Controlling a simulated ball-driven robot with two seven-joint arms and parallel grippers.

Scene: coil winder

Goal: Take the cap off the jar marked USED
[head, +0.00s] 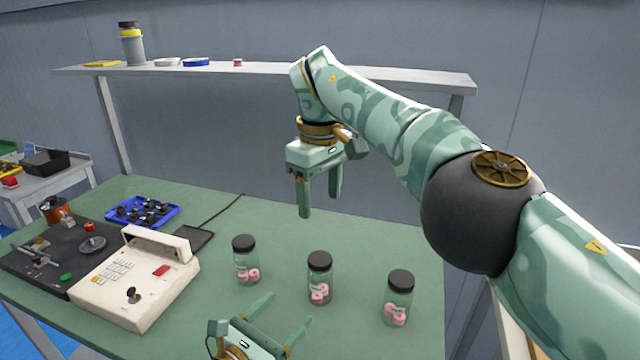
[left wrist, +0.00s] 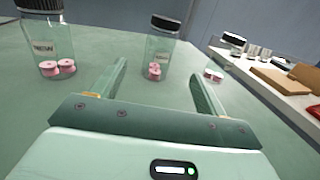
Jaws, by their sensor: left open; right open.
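Three clear glass jars with black caps stand upright on the green bench: a left jar (head: 246,272), a middle jar (head: 319,283) and a right jar (head: 396,303). Each holds pink bobbins and has its cap on. The labels are too small to read in the head view. In the left wrist view, one labelled jar (left wrist: 45,50) is at the left and another (left wrist: 160,55) stands between the fingers; I cannot read either label surely. My left gripper (head: 289,310) is open and empty, low in front of the jars. My right gripper (head: 320,205) is open, above and behind them.
A beige keypad unit (head: 135,280) and a blue tray of dark parts (head: 143,211) are on the left of the bench. A grey shelf (head: 265,69) runs along the back. Boxes (left wrist: 285,82) lie on a side surface in the left wrist view.

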